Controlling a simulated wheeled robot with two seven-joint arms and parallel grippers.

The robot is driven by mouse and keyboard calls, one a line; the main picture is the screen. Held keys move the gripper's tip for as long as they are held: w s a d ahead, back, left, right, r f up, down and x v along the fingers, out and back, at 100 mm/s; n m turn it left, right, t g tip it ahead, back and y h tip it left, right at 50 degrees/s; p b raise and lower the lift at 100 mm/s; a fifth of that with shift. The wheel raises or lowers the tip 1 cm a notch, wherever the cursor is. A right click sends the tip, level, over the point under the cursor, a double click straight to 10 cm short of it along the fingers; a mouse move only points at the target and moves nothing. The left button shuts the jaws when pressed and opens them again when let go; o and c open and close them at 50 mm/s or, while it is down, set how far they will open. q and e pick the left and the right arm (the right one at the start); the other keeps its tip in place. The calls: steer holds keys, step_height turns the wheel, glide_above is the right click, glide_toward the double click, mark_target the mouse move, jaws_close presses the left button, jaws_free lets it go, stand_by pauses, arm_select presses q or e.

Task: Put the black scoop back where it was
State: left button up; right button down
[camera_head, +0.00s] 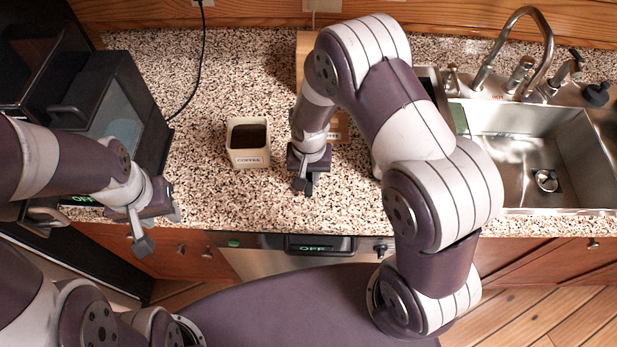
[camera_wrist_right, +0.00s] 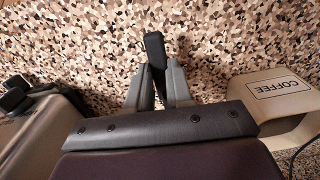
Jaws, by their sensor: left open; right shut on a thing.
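The black scoop (camera_wrist_right: 154,46) shows in the right wrist view as a slim black piece between the fingertips of my right gripper (camera_wrist_right: 156,84). The right gripper (camera_head: 303,184) is shut on it, low over the speckled counter in the head view. The scoop's bowl cannot be made out. An open, cream coffee canister (camera_head: 248,158) with dark contents stands just left of the right gripper. The canister also shows at the right of the right wrist view (camera_wrist_right: 275,103), apart from the fingers. My left gripper (camera_head: 153,222) is open and empty by the counter's front edge.
A black appliance (camera_head: 150,120) stands on the left, with a cord behind it. A steel sink (camera_head: 510,150) and faucet (camera_head: 535,30) are on the right. A wooden piece (camera_head: 306,50) is partly hidden behind my right arm. Counter around the canister is clear.

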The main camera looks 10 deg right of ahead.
mark_target(309, 181)
steer(key=f, duration=0.1)
steer(key=f+p, duration=0.1)
steer(key=f, duration=0.1)
steer(key=shift+s+f, duration=0.3)
steer(key=shift+s, duration=0.05)
steer(key=shift+f, duration=0.1)
steer(key=shift+w+f, duration=0.1)
steer(key=shift+w, duration=0.1)
steer(key=shift+f, duration=0.2)
steer(key=c, duration=1)
jaws_free()
steer(key=shift+r, duration=0.1)
arm_select(q)
steer(key=shift+s+r, duration=0.35)
steer(key=shift+r, duration=0.3)
arm_select(e)
steer(key=shift+s, duration=0.1)
arm_select(q)
steer(key=shift+r, duration=0.1)
arm_select(e)
steer(key=shift+r, duration=0.15)
